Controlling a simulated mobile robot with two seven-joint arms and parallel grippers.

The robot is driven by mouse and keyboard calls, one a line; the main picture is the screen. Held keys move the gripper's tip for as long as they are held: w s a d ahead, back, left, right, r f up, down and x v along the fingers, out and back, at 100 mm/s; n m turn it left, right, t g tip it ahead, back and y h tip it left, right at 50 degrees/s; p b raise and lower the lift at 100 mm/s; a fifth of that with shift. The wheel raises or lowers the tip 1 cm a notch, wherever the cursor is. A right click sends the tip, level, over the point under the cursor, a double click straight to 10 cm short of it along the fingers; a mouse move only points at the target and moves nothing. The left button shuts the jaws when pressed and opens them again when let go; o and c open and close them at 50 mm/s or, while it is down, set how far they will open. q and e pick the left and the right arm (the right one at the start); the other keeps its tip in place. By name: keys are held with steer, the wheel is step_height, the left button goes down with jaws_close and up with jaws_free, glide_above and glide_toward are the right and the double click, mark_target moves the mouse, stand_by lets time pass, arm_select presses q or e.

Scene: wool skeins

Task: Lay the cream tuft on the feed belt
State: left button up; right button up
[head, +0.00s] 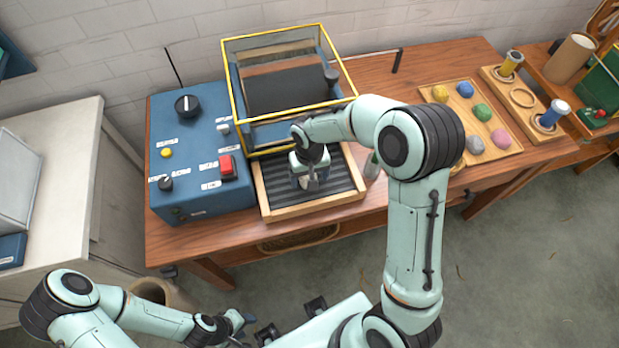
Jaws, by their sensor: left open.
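The feed belt (338,180) is a dark ribbed surface in a pale wooden frame at the front of the yellow-edged machine. My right gripper (310,184) points down over the belt's left-middle part; its fingers are small and dark, and I cannot tell whether they hold anything. No cream tuft can be made out clearly; it may be hidden by my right gripper or arm. My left gripper (238,322) is open, low at the bottom of the view, in front of the table and far from the belt.
A blue control box (200,198) with a red button stands left of the belt. A yellow-edged guard (270,36) rises behind it. A spool rack (520,98) stands farther right.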

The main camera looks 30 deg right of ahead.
arm_select(q)
steer(key=shift+w+r+p, duration=0.3)
steer(key=shift+r+p, duration=0.05)
steer(key=shift+r, duration=0.15)
arm_select(e)
step_height(320, 180, up, 10)
steer(key=shift+r, duration=0.15)
